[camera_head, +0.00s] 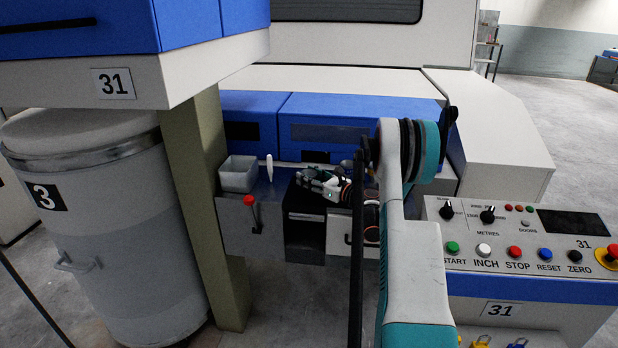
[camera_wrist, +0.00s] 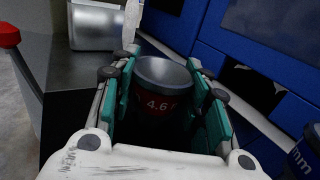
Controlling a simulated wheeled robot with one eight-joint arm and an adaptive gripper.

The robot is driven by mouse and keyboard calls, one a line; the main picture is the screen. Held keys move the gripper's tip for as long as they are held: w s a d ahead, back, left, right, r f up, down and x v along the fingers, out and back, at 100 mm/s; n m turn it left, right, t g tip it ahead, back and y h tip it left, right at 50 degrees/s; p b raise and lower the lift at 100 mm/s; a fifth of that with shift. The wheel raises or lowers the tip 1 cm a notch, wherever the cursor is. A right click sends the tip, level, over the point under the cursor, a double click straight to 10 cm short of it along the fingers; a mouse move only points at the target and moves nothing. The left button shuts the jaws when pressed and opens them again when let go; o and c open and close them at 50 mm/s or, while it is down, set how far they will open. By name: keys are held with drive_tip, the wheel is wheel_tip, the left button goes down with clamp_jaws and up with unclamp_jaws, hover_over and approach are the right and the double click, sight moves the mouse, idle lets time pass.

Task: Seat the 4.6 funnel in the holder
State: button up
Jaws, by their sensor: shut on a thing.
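The 4.6 funnel (camera_wrist: 163,74) shows in the wrist view as a grey metal cup with a wide rim and a dark red band marked "4.6". It sits between the teal pads of my gripper (camera_wrist: 168,88), which is shut on it. Its lower part is lost in shadow. In the head view my gripper (camera_head: 305,179) is above the grey metal shelf, near the dark square recess (camera_head: 304,232). The funnel cannot be made out there. I cannot pick out the holder for sure in either view.
A grey open box (camera_head: 238,174) and a white upright piece (camera_head: 269,168) stand left of my gripper. A red-knobbed lever (camera_head: 250,201) is at the front. Blue panels (camera_head: 345,123) close off the back. A blue-banded item (camera_wrist: 304,158) is at the wrist view's lower right.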

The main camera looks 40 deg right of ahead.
drive_tip(key=shift+s+a+f, duration=0.1)
drive_tip(key=shift+a+f, duration=0.05)
drive_tip(key=shift+f, duration=0.3)
drive_tip(key=shift+s+a+f, duration=0.1)
drive_tip(key=shift+f, duration=0.3)
drive_tip(key=o, duration=1.2)
drive_tip(key=shift+s, duration=0.15)
drive_tip(key=shift+s+d+f, duration=0.1)
drive_tip(key=shift+s, duration=0.15)
drive_tip(key=s, duration=0.3)
drive_tip(key=s+d, duration=0.1)
drive_tip(key=s, duration=0.3)
drive_tip(key=s+d+r, duration=0.1)
drive_tip(key=s, duration=0.2)
drive_tip(key=shift+s+d+r, duration=0.1)
drive_tip(key=shift+s, duration=0.2)
drive_tip(key=shift+s+d, duration=0.1)
drive_tip(key=shift+s, duration=0.15)
drive_tip(key=shift+r, duration=0.1)
